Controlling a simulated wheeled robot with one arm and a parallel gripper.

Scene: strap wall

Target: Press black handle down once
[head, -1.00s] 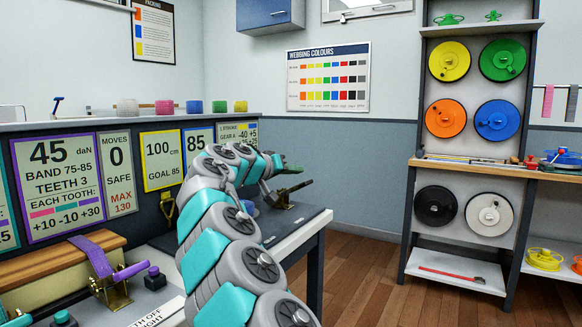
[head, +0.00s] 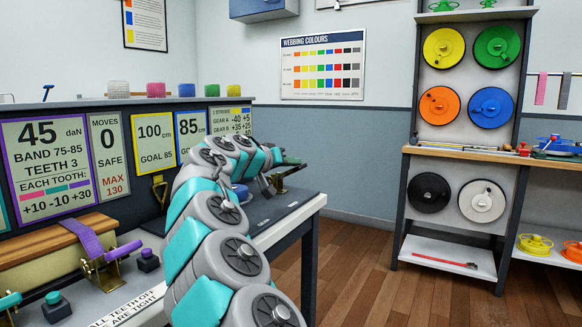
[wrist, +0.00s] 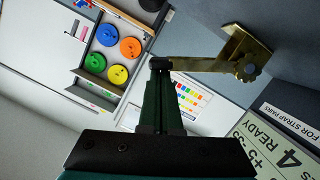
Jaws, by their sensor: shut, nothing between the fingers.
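The black handle's brass bracket (head: 277,182) stands at the right end of the bench in the head view, partly behind my arm. In the wrist view the brass bracket (wrist: 243,55) is at the upper right, and its brass lever (wrist: 205,64) runs left toward my fingertips. My gripper (wrist: 160,68) is shut and empty, with its tip at the lever's dark end. I cannot tell whether they touch. In the head view my gripper (head: 291,164) is small and close above the bracket, overlapping the handle, so the handle's grip is mostly hidden.
A purple strap (head: 84,238) in a brass ratchet and a dark button block (head: 147,260) are on the near bench. Sign boards (head: 155,140) line the wall behind. A spool rack (head: 455,120) stands right, with clear floor (head: 350,255) between.

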